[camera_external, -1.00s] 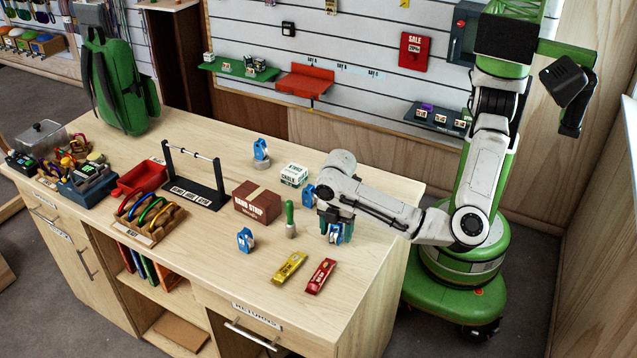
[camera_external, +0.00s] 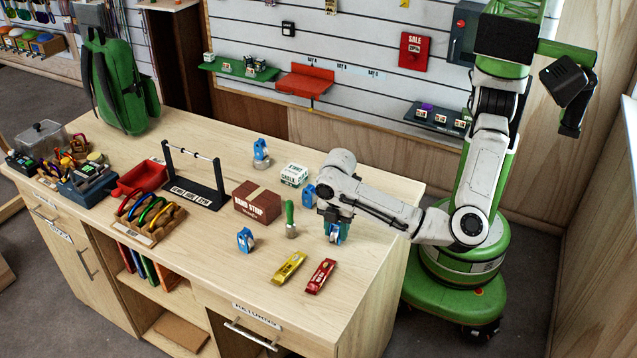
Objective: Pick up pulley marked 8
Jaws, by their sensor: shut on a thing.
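My gripper (camera_external: 336,226) points down at the right part of the counter, shut on a blue pulley (camera_external: 335,237). The fingers hide much of this pulley, and it is at or very near the counter top. Three other blue pulleys stand apart from it: one at the back (camera_external: 261,153), one just left of my forearm (camera_external: 308,194), and one nearer the front (camera_external: 245,240). The numbers on the pulleys are too small to read, so I cannot tell which is marked 8.
A green-handled brush (camera_external: 290,219) stands left of my gripper, near a brown box (camera_external: 257,203) and a white chalk box (camera_external: 294,175). Yellow (camera_external: 289,267) and red (camera_external: 320,276) packets lie in front. A black rack (camera_external: 195,180) stands farther left.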

